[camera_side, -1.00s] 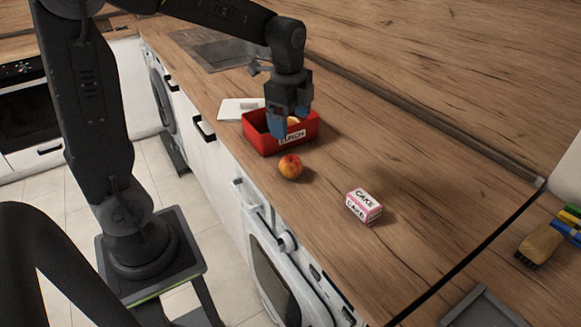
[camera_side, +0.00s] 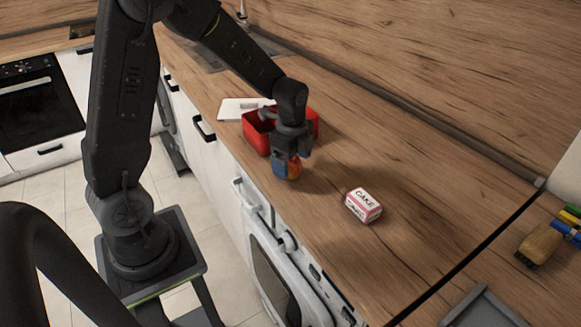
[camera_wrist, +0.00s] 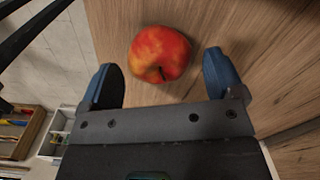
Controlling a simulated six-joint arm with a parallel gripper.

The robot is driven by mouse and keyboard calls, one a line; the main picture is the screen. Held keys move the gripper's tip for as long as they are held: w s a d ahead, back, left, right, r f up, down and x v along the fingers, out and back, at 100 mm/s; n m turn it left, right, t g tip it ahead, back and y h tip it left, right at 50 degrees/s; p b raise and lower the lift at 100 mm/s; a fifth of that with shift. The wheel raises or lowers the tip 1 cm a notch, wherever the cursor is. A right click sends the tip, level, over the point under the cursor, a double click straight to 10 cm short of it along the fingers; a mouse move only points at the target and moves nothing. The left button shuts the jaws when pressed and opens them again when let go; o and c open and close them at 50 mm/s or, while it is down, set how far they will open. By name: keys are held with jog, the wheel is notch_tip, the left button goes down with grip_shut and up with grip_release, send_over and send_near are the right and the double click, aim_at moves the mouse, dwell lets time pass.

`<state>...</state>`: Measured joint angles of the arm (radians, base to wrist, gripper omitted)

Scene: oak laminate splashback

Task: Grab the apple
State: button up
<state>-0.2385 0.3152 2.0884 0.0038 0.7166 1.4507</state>
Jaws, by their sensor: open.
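The apple (camera_side: 294,168) is red and yellow and sits on the wooden counter in front of the red lunch box. In the side view my gripper (camera_side: 287,172) is down at the apple and partly hides it. In the wrist view the apple (camera_wrist: 160,54) lies ahead of the gap between the two blue fingertips (camera_wrist: 163,76), a little left of centre. There is visible space between the apple and each finger. My gripper is open and holds nothing.
The red lunch box (camera_side: 256,133) stands just behind my gripper, partly hidden by it. A pink and white cake box (camera_side: 364,205) lies to the right. A white board (camera_side: 236,108) is behind the lunch box. A brush (camera_side: 540,243) lies far right. The counter's front edge is close.

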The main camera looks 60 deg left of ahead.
jog(key=shift+f, duration=1.35)
jog(key=shift+c, duration=0.5)
jog(key=c, duration=0.9)
jog(key=shift+r, duration=0.15)
jog(key=shift+c, duration=0.2)
